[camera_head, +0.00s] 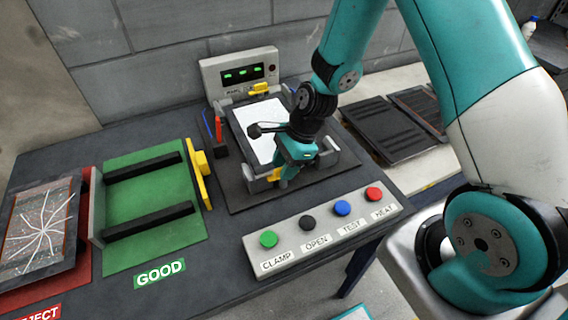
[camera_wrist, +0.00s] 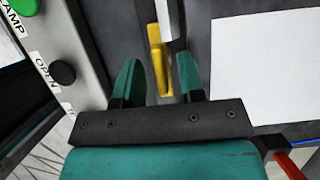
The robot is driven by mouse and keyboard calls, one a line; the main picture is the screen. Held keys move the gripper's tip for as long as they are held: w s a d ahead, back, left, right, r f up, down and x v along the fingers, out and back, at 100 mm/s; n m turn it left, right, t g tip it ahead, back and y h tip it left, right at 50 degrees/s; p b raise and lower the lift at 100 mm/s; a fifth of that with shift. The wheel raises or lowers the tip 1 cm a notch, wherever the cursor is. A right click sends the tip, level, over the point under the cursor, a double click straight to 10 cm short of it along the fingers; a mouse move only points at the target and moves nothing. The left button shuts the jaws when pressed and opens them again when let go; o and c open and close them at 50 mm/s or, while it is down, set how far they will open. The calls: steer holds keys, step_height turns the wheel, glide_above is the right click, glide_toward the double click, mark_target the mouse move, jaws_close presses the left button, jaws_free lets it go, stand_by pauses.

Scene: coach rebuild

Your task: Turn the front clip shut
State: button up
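The front clip (camera_head: 274,174) is a small yellow bar at the near edge of the test fixture (camera_head: 240,192), partly hidden by my gripper in the head view. In the wrist view the yellow clip (camera_wrist: 157,62) stands between my two teal fingers, beside a pale metal piece (camera_wrist: 165,20). My gripper (camera_head: 284,178) is at the clip, pointing down. Its fingers (camera_wrist: 160,75) are apart, with a dark gap on each side of the clip. A white-faced panel (camera_head: 258,125) lies in the fixture. A second yellow clip (camera_head: 259,88) is at the far edge.
A button box (camera_head: 330,232) with green, black, blue and red buttons stands in front of the fixture. A display box (camera_head: 238,72) is behind it. The green GOOD tray (camera_head: 150,228) and a cracked panel (camera_head: 40,225) are at left. Dark panels (camera_head: 385,128) lie at right.

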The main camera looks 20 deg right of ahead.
jaws_close()
steer(key=shift+n, duration=0.3)
steer(key=n+g+p, duration=0.1)
steer(key=n, duration=0.2)
steer(key=shift+w+r+g, duration=0.1)
steer(key=shift+g, duration=0.2)
steer(key=n, duration=0.2)
steer(key=n+g+h, duration=0.1)
steer(key=n, duration=0.2)
steer(key=shift+a+g+p, duration=0.1)
steer(key=shift+g+p, duration=0.2)
steer(key=shift+p, duration=0.05)
steer(key=n+g+h, duration=0.1)
steer(key=n, duration=0.3)
steer(key=shift+w+n, duration=0.1)
steer(key=shift+n, duration=0.2)
steer(key=n+h, duration=0.2)
steer(key=n, duration=0.2)
steer(key=shift+a+n, duration=0.1)
steer(key=shift+n, duration=0.2)
steer(key=shift+b, duration=0.3)
